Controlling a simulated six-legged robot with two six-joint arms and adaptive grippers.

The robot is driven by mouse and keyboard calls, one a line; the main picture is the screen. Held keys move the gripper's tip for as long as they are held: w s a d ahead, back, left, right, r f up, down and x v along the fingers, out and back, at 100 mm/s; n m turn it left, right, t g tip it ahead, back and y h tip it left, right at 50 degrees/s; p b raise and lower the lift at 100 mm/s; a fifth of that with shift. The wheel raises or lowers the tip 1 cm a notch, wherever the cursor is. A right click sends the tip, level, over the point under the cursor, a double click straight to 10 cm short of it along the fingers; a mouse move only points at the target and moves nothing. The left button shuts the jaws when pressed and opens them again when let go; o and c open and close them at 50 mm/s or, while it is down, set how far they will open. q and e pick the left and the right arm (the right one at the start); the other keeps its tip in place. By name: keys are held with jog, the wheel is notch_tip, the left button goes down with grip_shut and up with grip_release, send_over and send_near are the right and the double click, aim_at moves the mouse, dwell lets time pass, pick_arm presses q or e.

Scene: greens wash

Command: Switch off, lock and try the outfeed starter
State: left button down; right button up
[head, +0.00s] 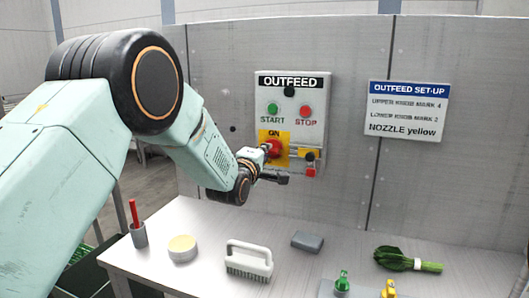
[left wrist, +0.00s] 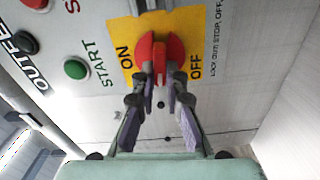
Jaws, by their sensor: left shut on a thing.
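The OUTFEED starter box (head: 290,86) is on the grey wall panel, with a green START button (head: 272,109) and a red STOP button (head: 306,111). Below them, a red rotary switch (head: 273,147) sits on a yellow plate marked ON and OFF. My left gripper (left wrist: 160,78) is shut on the switch's red handle, which lies between the ON and OFF words in the left wrist view. Its exact setting is hard to tell. A yellow hasp-like piece (head: 300,153) with a small red item (head: 310,172), perhaps a padlock, is right of the switch. My right gripper is out of view.
A bench (head: 200,218) below holds a cup with a red stick (head: 138,234), a round tub (head: 182,250), a white brush (head: 249,262), a grey block (head: 308,242) and bundled greens (head: 405,260). A set-up sign (head: 407,111) hangs right of the box.

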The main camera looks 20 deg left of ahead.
pick_arm(q)
jog(key=shift+r+n, duration=0.25)
jog(key=shift+n, duration=0.35)
jog(key=c, duration=1.8)
grip_release()
jog(key=shift+w, duration=0.1)
jog(key=o, duration=0.4)
jog(key=shift+w+f, duration=0.1)
jog(key=shift+f, duration=0.1)
jog(key=shift+s, duration=0.2)
jog(key=s, duration=1.2)
jog(key=shift+a, duration=0.2)
